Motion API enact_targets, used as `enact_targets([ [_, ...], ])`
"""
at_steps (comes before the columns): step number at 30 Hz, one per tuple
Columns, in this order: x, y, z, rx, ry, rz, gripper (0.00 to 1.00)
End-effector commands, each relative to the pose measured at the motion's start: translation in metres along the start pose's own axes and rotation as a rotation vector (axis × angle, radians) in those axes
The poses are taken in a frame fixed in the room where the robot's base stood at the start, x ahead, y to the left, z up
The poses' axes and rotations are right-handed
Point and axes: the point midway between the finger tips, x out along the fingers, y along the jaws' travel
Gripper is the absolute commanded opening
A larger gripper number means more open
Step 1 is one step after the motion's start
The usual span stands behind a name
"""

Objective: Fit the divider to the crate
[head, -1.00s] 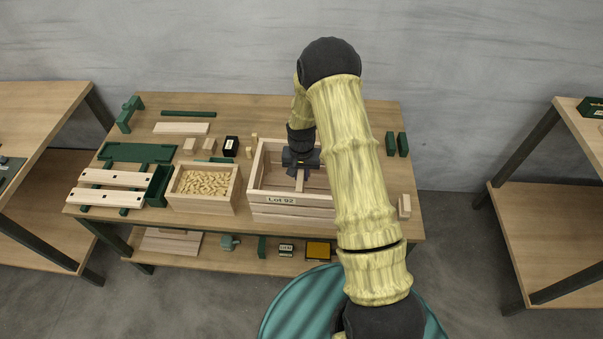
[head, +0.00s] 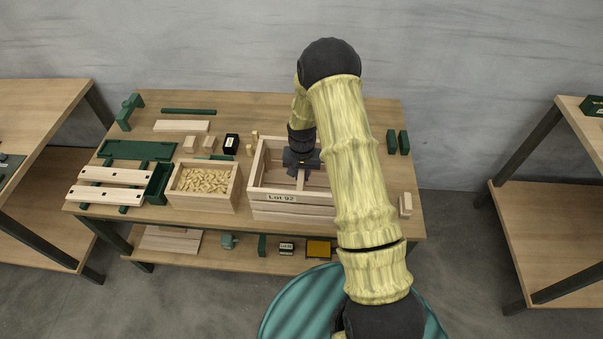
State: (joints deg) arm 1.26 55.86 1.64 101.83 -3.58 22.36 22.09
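The crate (head: 292,212) is a pale wooden slatted box labelled "Lot 92", standing on the table right of its middle. My gripper (head: 301,168) points down over the inside of the crate. A narrow pale wooden piece, which looks like the divider (head: 301,177), shows directly below the gripper, inside the crate. My arm covers the right side of the crate. The fingertips are too small and too hidden to tell whether they are closed on the divider.
A wooden box of pale pegs (head: 205,181) stands left of the crate. Slatted boards (head: 112,186) lie on green supports at far left. Small blocks and a black box (head: 231,144) stand behind. Two green blocks (head: 398,142) stand at right. The table's back strip is mostly clear.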

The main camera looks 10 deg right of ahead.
Motion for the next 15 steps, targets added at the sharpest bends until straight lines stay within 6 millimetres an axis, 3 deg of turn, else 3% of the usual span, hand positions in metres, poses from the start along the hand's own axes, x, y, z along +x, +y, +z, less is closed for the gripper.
enact_targets([
  [15, 0.0065, -0.0012, 0.0001, -0.002, 0.001, 0.000, 0.00],
])
